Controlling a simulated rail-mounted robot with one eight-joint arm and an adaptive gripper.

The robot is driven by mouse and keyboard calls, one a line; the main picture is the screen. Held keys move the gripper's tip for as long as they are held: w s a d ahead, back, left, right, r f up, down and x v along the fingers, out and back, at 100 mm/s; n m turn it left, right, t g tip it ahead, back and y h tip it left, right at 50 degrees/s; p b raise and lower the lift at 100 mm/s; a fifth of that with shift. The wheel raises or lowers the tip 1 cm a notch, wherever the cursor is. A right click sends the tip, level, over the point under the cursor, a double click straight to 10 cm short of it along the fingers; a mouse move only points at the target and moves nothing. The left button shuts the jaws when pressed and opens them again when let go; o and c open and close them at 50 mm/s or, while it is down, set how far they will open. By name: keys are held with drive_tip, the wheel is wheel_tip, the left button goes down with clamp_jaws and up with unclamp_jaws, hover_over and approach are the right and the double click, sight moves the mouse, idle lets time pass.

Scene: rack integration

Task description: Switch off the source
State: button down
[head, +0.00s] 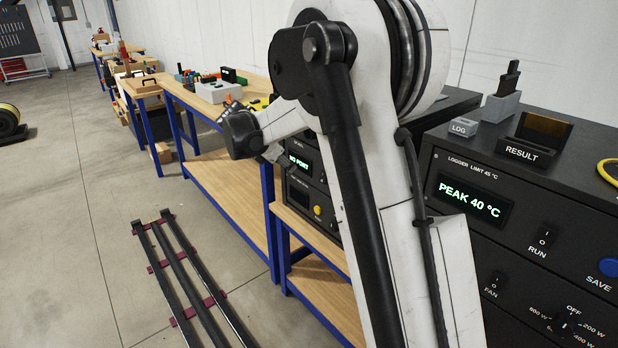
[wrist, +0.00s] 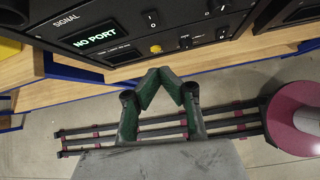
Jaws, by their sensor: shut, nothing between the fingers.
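A black panel marked SIGNAL (wrist: 85,30) shows at the top of the wrist view, with a green NO PORT display. It carries a rocker switch (wrist: 151,19), a yellow button (wrist: 156,48) and small switches (wrist: 222,32) to the right. In the head view the same unit (head: 300,165) is partly hidden behind my arm. My gripper (wrist: 165,75) is shut and empty, its fingertips just below the panel's lower edge in the picture and apart from the switches. No control in view is labelled source. Switch positions are too small to tell.
A logger unit (head: 465,172) stands at right, reading PEAK 40 °C, with a RUN switch (head: 545,237), a FAN switch (head: 496,279), a blue SAVE button (head: 611,267) and a power knob (head: 566,326). Wooden benches (head: 232,165) line the wall.

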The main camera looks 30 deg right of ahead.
drive_tip(key=w+d+f, duration=0.1)
drive_tip(key=w+f, duration=0.1)
drive_tip(key=n+b, duration=0.1)
approach(321, 181)
wheel_tip(321, 181, down, 5)
drive_tip(key=d, duration=0.3)
drive_tip(key=shift+w+d+f, duration=0.1)
drive_tip(key=shift+w+d, duration=0.45)
drive_tip(key=shift+d, duration=0.05)
